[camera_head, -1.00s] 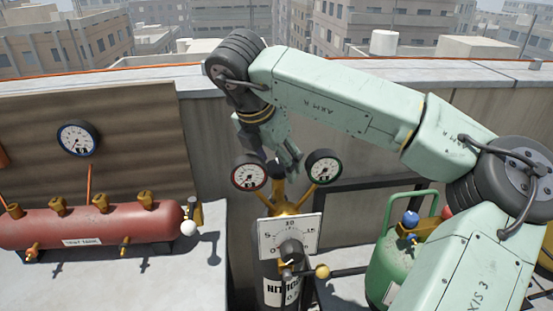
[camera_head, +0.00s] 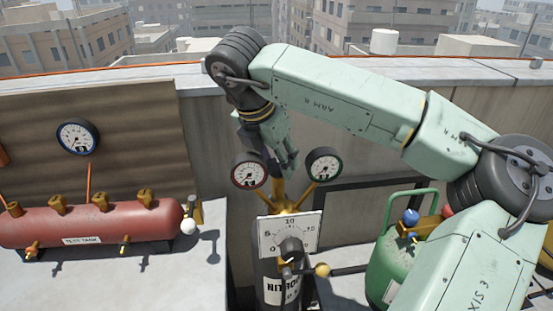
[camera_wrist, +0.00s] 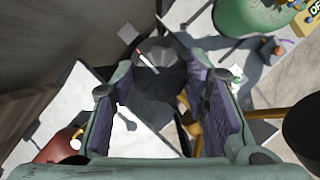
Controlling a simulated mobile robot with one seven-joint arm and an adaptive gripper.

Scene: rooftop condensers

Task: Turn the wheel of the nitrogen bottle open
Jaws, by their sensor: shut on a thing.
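The dark nitrogen bottle (camera_head: 268,285) stands upright at the lower middle of the head view, with a brass fitting (camera_head: 288,195) on top. My gripper (camera_head: 281,172) points down at its top, behind and between two round gauges. In the wrist view my gripper (camera_wrist: 160,72) has its purple-padded fingers on either side of a dark round wheel (camera_wrist: 158,88) with a pale and red mark. The jaws are shut on this wheel. In the head view the wheel is mostly hidden by the fingers and gauges, so its turn cannot be read.
The left gauge (camera_head: 249,171) and right gauge (camera_head: 323,164) stand close to my fingers. A white dial plate (camera_head: 267,238) with a knob is in front of the bottle. A red test tank (camera_head: 100,222) is left and a green cylinder (camera_head: 388,262) right. A parapet wall runs behind.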

